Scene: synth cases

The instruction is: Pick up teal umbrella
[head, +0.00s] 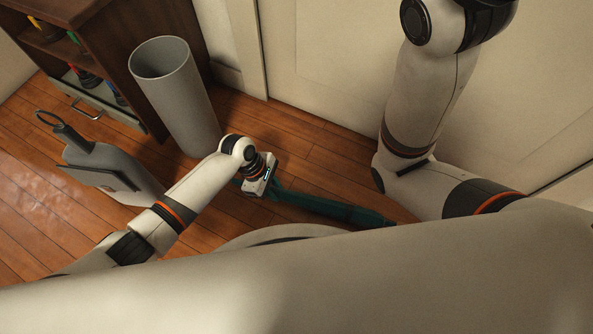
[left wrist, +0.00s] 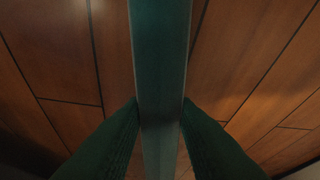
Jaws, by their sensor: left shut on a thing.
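The teal umbrella (head: 330,207) is long and folded, and it stretches to the right from my left gripper (head: 262,180) in the head view. It is low over the wooden floor; I cannot tell whether it touches it. In the left wrist view the umbrella (left wrist: 160,50) runs top to bottom through the middle, and the two fingers of my left gripper (left wrist: 160,125) close on it from both sides.
A tall grey open bin (head: 190,110) stands on the floor left of my left gripper. A grey container with a ring on top (head: 108,160) stands further left. A dark wooden shelf with a drawer (head: 130,50) is at the upper left. A pale door (head: 335,50) is behind.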

